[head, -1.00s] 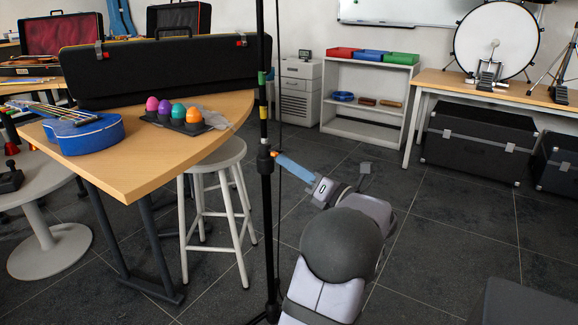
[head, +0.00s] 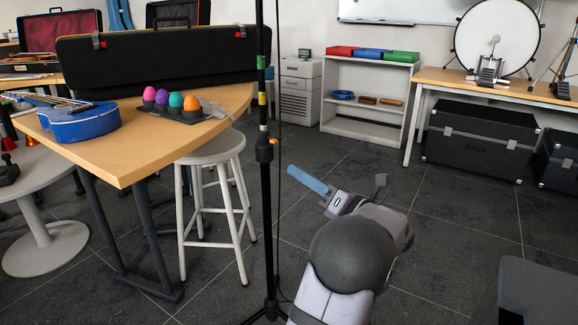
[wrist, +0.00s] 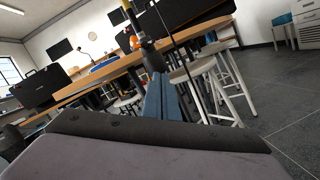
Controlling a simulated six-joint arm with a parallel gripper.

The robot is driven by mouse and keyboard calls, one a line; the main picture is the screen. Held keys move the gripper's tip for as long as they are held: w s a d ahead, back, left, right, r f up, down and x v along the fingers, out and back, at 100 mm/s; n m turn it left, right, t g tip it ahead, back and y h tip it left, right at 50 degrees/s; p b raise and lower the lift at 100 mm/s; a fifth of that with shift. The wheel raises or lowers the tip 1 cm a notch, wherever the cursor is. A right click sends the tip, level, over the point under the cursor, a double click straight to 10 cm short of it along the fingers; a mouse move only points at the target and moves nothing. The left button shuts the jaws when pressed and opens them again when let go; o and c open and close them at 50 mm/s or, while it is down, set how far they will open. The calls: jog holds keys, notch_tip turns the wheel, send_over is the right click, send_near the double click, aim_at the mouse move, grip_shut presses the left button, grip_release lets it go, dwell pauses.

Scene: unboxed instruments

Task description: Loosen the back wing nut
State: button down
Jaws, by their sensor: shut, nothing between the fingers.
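A black upright stand (head: 267,205) rises from the floor beside the wooden table. A clamp collar (head: 264,151) sits partway up it, with a small orange wing nut (head: 274,142) on its right side. I see no second wing nut clearly. My gripper (head: 293,171), with long blue fingers, is right of the pole and a little below the collar, apart from the wing nut. The fingers are together and hold nothing. In the wrist view the blue fingers (wrist: 158,82) point toward the stand (wrist: 150,55), and an orange part (wrist: 134,40) shows above them.
The wooden table (head: 150,150) carries a blue ukulele (head: 80,122), egg shakers (head: 170,100) and a long black case (head: 160,60). A white stool (head: 215,155) stands left of the pole. A dark grey block (head: 540,290) is at lower right. Floor right of the stand is open.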

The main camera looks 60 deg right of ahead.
jog(key=p+v, duration=0.1)
jog(key=v, duration=0.5)
jog(key=shift+d, duration=0.25)
jog(key=c, duration=2)
grip_release()
jog(key=shift+s+f, duration=0.1)
jog(key=shift+s, duration=0.05)
jog(key=shift+o, duration=1.2)
jog(key=shift+r+p, duration=0.3)
jog(key=shift+p, duration=0.05)
jog(key=w+r+m+y+p, duration=0.3)
jog(key=r+p, duration=0.9)
jog(key=p, duration=2)
jog(key=f+m, duration=0.1)
jog(key=m, duration=0.1)
jog(key=f+m+g, duration=0.1)
jog(key=m, duration=0.2)
jog(key=w+d+f+m+g+b, duration=0.1)
jog(key=f+m, duration=0.1)
jog(key=m, duration=0.1)
